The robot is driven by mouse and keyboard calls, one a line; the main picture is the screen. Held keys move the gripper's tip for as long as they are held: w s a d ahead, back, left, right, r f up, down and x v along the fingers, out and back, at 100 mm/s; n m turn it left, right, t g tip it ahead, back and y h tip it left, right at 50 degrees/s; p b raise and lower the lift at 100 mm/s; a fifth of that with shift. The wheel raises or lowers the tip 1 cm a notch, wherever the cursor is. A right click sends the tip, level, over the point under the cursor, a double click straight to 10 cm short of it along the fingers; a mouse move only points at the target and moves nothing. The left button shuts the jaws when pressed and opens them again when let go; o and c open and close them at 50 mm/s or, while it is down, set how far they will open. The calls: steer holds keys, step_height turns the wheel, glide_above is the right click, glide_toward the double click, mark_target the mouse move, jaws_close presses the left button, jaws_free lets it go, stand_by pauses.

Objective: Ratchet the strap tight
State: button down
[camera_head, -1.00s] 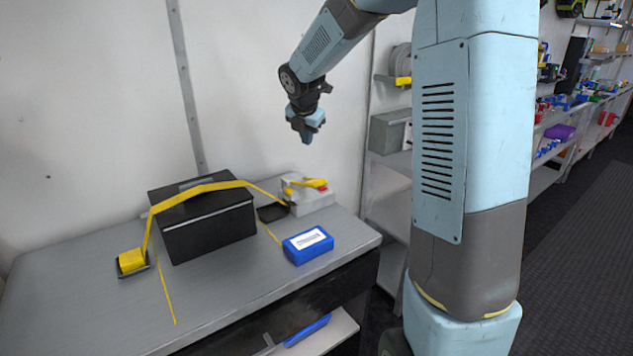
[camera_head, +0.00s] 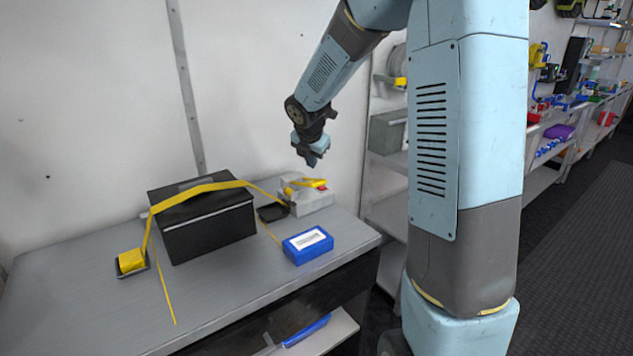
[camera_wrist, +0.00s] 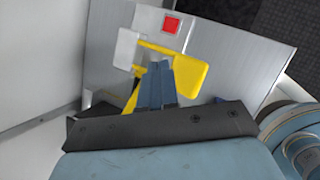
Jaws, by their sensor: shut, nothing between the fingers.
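A yellow strap (camera_head: 197,191) runs over a black box (camera_head: 208,225) on the grey bench. Its left end is at a yellow block (camera_head: 131,261) on a dark plate. Its right end runs down to a light grey ratchet unit (camera_head: 317,201) with a yellow handle (camera_head: 312,183) and a red square. My gripper (camera_head: 312,161) is shut and empty, pointing down just above the handle. In the wrist view the blue fingers (camera_wrist: 160,85) are together in front of the yellow handle (camera_wrist: 190,72), hiding part of it. I cannot tell whether they touch it.
A blue case with a white label (camera_head: 308,244) lies near the bench's right front. A small black tray (camera_head: 272,213) lies between the box and the ratchet. A wall (camera_head: 90,100) rises behind the bench. The bench front is mostly clear.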

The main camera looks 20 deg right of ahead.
mark_target(317, 182)
steer(key=shift+s+f, duration=0.2)
steer(key=shift+f, duration=0.3)
steer(key=shift+s+f, duration=0.15)
steer(key=shift+f, duration=0.35)
steer(key=shift+d, duration=0.1)
stand_by(1.3)
steer(key=shift+s+f, duration=0.2)
steer(key=shift+f, duration=0.1)
steer(key=shift+s+d+f, duration=0.1)
steer(key=shift+s+f, duration=0.15)
steer(key=shift+f, duration=0.45)
steer(key=shift+s+d+f, duration=0.1)
steer(key=shift+s+f, duration=0.2)
steer(key=shift+f, duration=0.45)
steer(key=shift+s+d+f, duration=0.1)
steer(key=shift+s+f, duration=0.15)
steer(key=shift+f, duration=0.45)
stand_by(3.1)
